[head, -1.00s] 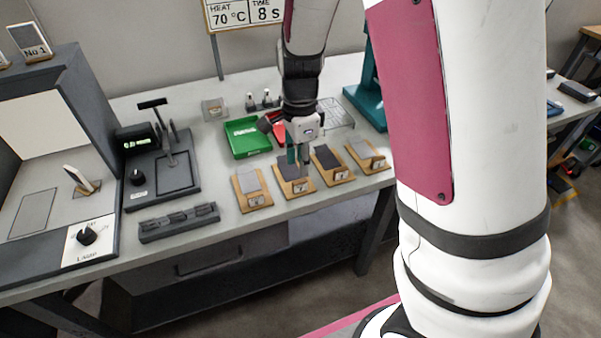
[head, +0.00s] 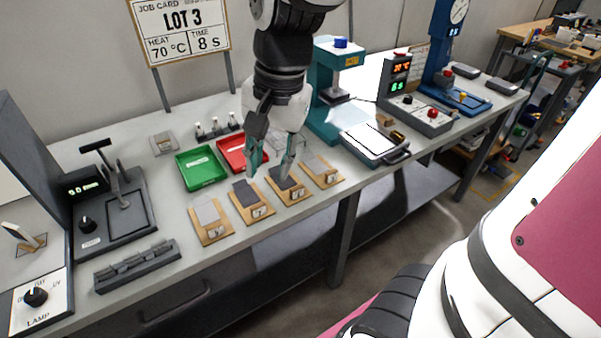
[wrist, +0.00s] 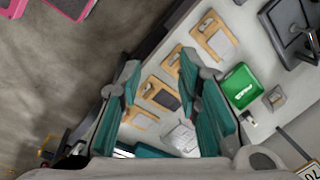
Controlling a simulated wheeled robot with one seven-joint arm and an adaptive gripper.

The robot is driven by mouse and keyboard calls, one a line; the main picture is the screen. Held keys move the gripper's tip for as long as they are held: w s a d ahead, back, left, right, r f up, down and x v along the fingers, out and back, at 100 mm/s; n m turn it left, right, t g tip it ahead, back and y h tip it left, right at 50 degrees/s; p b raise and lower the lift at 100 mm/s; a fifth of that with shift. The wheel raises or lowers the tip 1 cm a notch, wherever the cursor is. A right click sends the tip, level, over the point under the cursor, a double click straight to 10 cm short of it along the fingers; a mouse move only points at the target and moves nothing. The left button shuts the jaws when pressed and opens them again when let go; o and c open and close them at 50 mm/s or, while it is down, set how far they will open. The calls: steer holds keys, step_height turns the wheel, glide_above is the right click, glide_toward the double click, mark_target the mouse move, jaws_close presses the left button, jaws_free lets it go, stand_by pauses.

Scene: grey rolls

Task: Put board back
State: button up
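Several wooden boards with grey pads and small front labels stand in a row near the table's front edge. From left to right they are a light-pad board (head: 211,231), a dark-pad board (head: 259,211), another dark-pad board (head: 294,196) and a grey-pad board (head: 329,179). My gripper (head: 271,170) hangs over the two middle boards, its teal fingers spread and nothing between them. The wrist view shows the open fingers (wrist: 165,105) with a dark-pad board (wrist: 157,94) in the gap. The light-pad board (wrist: 213,39) lies beyond; one board is partly hidden by a finger.
Behind the boards are a green tray (head: 202,168) and a red tray (head: 232,152). A dark slotted rack (head: 137,265) and a stand with a display (head: 110,210) are at left. A teal press (head: 325,100) stands at right. The job card (head: 181,32) reads LOT 3.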

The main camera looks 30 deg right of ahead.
steer(key=s+r+n+t+h, duration=0.1)
steer(key=s+r+n, duration=0.2)
steer(key=s+n, duration=0.6)
steer(key=s+d, duration=0.1)
steer(key=s, duration=0.4)
steer(key=shift+r+n+t, duration=0.15)
steer(key=shift+n+t, duration=0.15)
steer(key=shift+t, duration=0.1)
steer(key=shift+s, duration=0.1)
steer(key=shift+t, duration=0.6)
step_height(320, 180, up, 6)
steer(key=p, duration=0.4)
steer(key=shift+f, duration=0.25)
steer(key=shift+a, duration=0.1)
